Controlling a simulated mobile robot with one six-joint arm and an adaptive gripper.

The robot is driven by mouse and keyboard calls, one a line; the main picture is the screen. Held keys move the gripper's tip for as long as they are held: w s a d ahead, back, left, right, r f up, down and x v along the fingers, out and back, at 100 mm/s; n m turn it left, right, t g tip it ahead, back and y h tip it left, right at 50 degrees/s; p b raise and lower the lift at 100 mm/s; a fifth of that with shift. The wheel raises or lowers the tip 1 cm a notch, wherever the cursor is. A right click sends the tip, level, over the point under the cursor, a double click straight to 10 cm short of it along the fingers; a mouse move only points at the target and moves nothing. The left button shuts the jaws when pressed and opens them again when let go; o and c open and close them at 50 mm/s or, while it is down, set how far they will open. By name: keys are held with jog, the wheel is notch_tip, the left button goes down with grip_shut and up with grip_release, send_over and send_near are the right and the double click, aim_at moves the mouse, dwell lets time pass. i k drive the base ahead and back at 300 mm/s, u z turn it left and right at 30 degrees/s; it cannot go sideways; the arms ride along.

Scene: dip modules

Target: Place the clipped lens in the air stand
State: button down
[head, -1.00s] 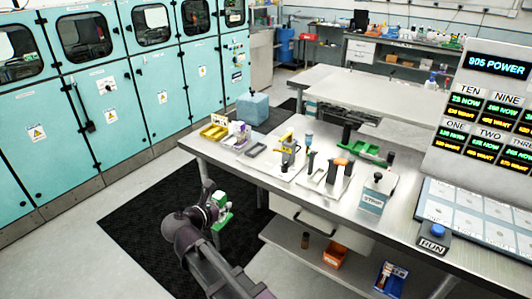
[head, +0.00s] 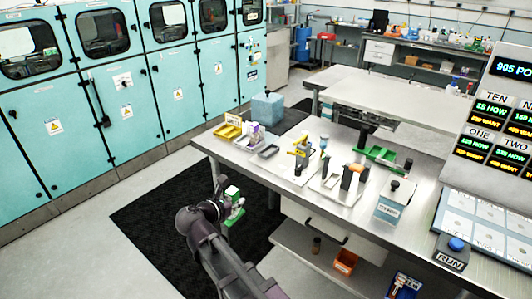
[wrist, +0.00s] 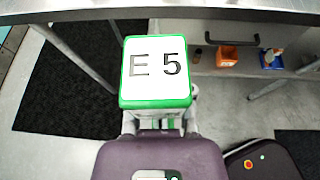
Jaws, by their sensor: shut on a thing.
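My gripper (head: 231,208) is in front of the workbench's left end, over the dark floor mat. It is shut on a green-and-white block (head: 234,195). In the wrist view the block (wrist: 157,72) shows a white face marked "E 5" with a green border, and it hides most of my gripper's fingers (wrist: 158,124). I cannot tell whether a lens is clipped in or under it. On the bench are a yellow-and-grey upright device (head: 301,153) and a white plate with dark posts (head: 350,180). I cannot tell which fixture is the air stand.
The steel workbench (head: 335,217) has a yellow tray (head: 228,131), a grey tray (head: 268,151), a green fixture (head: 378,157) and a labelled box (head: 394,200). A lower shelf holds an orange bin (head: 345,262). A RUN button (head: 456,243) is at the right. The mat (head: 150,225) is clear.

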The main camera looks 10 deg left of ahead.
aim_at(292, 148)
jog(key=i, duration=0.9)
jog(key=z, duration=0.05)
